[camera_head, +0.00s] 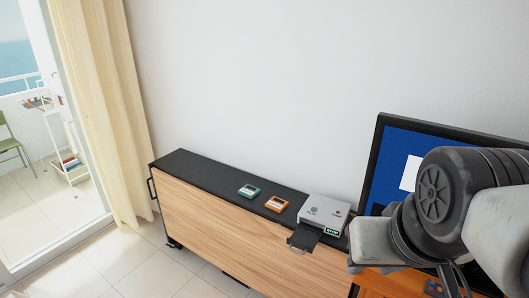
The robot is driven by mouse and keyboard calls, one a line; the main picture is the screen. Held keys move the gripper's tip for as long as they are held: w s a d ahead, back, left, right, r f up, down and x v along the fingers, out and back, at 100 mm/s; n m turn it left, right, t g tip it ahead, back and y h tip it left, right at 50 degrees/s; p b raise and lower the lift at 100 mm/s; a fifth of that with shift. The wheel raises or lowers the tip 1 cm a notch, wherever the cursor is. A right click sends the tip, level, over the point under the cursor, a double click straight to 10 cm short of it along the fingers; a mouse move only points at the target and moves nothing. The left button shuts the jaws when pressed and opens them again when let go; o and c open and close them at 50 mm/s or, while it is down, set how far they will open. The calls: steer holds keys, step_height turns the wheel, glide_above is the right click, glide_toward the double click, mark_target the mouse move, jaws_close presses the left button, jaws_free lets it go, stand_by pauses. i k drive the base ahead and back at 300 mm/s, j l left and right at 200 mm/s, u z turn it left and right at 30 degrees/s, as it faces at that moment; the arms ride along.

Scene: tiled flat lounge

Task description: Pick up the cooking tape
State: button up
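Two small flat tapes lie on the black top of a low cabinet: a green tape (249,191) and, to its right, an orange tape (276,203). Each has a pale label, too small to read, so I cannot tell which is the cooking tape. My arm fills the lower right.
The low cabinet (225,228) has a wooden front and stands along the white wall. A screen (395,150) stands at the right, partly behind my arm. A curtain (105,110) and a glass door to a balcony are at the left. Tiled floor (150,270) is clear at lower left.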

mark_target(276, 204)
steer(key=i+l+u, duration=0.1)
steer(key=u, duration=0.15)
steer(key=i+l+u, duration=0.15)
steer(key=u, duration=0.15)
steer(key=z, duration=0.15)
steer(key=i+j+z, duration=0.1)
steer(key=j, duration=0.2)
steer(key=i+j+z, duration=0.25)
steer(key=i+j, duration=0.15)
steer(key=j, duration=0.2)
